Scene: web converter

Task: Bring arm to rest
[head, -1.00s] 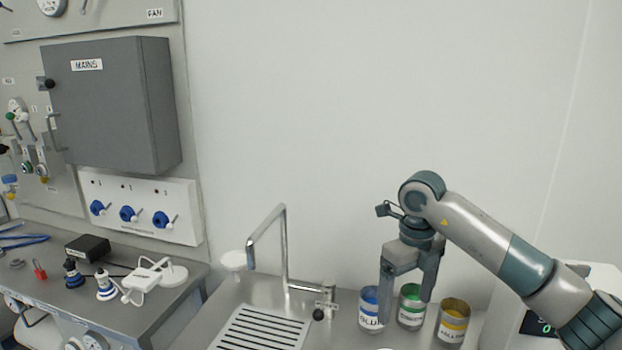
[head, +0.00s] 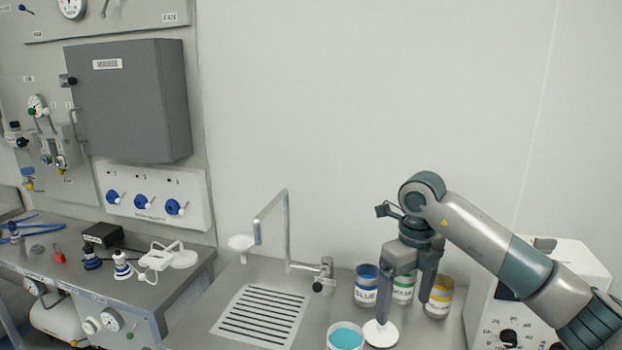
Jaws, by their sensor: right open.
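My right gripper (head: 404,310) is open, pointing down over the counter by the sink. Its arm comes in from the right. Behind its fingers stand a blue can (head: 366,287), a green can (head: 404,286), partly hidden by the fingers, and a yellow can (head: 439,298). A white round disc (head: 381,334) lies just below the left finger's tip; I cannot tell whether they touch. Nothing shows held between the fingers. My left gripper is out of view.
A round container with blue-green contents (head: 346,338) is at the front. A tap (head: 288,232) rises behind the slotted drain (head: 262,315). A white device with knobs (head: 545,270) stands at right, behind my arm. A grey cabinet (head: 130,100) hangs at upper left, above a cluttered bench (head: 190,285).

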